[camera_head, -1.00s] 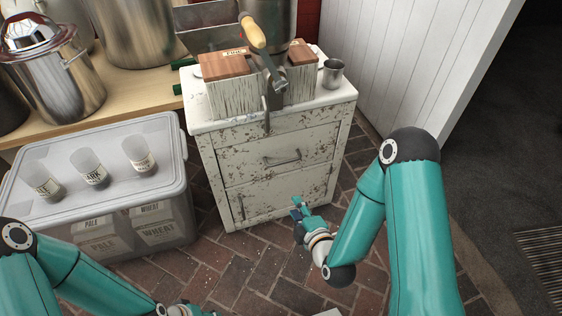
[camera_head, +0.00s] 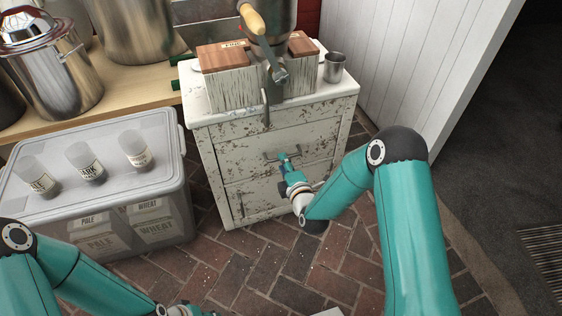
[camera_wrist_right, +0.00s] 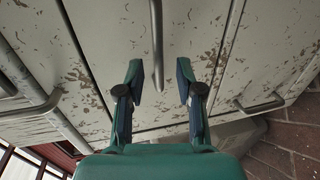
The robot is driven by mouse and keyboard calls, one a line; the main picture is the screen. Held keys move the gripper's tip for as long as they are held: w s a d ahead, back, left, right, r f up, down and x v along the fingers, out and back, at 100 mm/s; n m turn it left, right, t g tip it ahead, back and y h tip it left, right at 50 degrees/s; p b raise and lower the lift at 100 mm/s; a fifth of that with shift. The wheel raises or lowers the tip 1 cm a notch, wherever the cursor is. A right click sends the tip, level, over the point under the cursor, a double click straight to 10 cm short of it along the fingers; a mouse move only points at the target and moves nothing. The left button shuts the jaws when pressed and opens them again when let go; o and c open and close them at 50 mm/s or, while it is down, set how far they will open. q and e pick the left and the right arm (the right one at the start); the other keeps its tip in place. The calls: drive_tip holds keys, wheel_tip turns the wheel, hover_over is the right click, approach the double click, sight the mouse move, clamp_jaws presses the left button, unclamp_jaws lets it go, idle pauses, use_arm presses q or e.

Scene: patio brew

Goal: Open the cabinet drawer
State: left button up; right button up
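The worn white cabinet (camera_head: 215,165) stands on the brick floor, with a drawer front (camera_head: 235,150) in its upper part that looks flush and shut. The drawer's bar handle (camera_head: 270,160) is partly covered by my right gripper (camera_head: 287,157). In the right wrist view a metal bar handle (camera_wrist_right: 157,45) reaches down between the two spread fingers of the right gripper (camera_wrist_right: 157,90). Gaps show on both sides of the bar, so the fingers are open and not clamped on it. My left gripper (camera_head: 185,311) is cut off at the bottom edge of the head view.
A lower panel has its own handle (camera_head: 241,205). On the cabinet top stand wood-topped boxes (camera_head: 232,88), a mill with a crank (camera_head: 270,55) and a metal cup (camera_head: 334,67). A lidded plastic bin (camera_head: 180,190) stands left. Brick floor (camera_head: 250,270) in front is clear.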

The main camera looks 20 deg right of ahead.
drive_tip(key=shift+b+x, duration=0.3)
drive_tip(key=shift+x, duration=1.35)
clamp_jaws()
